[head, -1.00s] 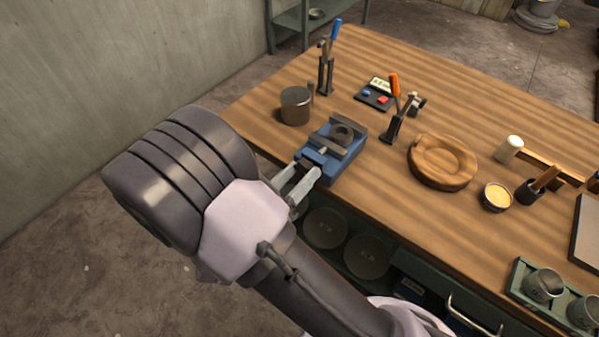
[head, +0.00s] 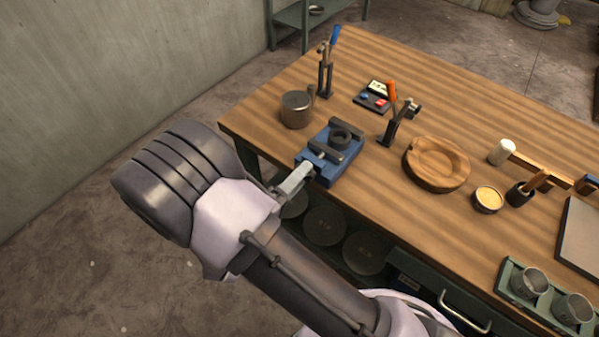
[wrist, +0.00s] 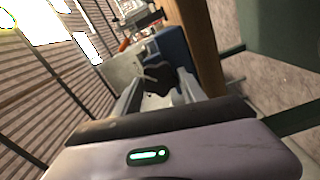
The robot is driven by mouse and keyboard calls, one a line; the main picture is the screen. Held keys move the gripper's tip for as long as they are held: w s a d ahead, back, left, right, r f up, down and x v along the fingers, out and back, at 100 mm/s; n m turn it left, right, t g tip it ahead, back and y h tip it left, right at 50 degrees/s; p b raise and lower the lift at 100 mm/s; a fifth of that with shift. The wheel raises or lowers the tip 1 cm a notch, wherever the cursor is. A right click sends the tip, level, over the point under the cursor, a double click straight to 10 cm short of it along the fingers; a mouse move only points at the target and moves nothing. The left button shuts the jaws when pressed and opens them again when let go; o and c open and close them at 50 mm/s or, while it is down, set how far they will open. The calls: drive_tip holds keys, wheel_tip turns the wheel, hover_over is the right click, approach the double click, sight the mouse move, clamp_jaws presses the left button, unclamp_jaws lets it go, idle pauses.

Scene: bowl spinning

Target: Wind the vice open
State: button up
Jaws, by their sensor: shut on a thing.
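The blue vice (head: 345,165) stands at the near left edge of the wooden bench, with grey jaws on top and a dark round part (head: 340,136) between them. My gripper (head: 305,172) reaches the vice's near end from the left, over the bench edge. In the wrist view, the two fingers (wrist: 160,92) close around the vice's dark handle (wrist: 158,74), just in front of the blue body. The fingers hide part of the handle, and its exact shape is hard to tell. In the head view, the handle is hidden.
A metal pot (head: 296,110) stands behind and left of the vice. A blue-handled clamp (head: 327,75) and an orange-handled clamp (head: 395,120) stand upright behind it. A round wooden bowl (head: 436,165) lies to the right. Bare bench top lies between them.

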drive_tip(key=n+p, duration=0.4)
drive_tip(key=n, duration=0.5)
drive_tip(key=shift+n+p, duration=0.3)
idle(0.3)
drive_tip(key=o, duration=1.4)
drive_tip(key=shift+c, duration=0.2)
drive_tip(key=p+v, duration=0.2)
drive_tip(key=v, duration=1.5)
drive_tip(key=shift+s, duration=0.2)
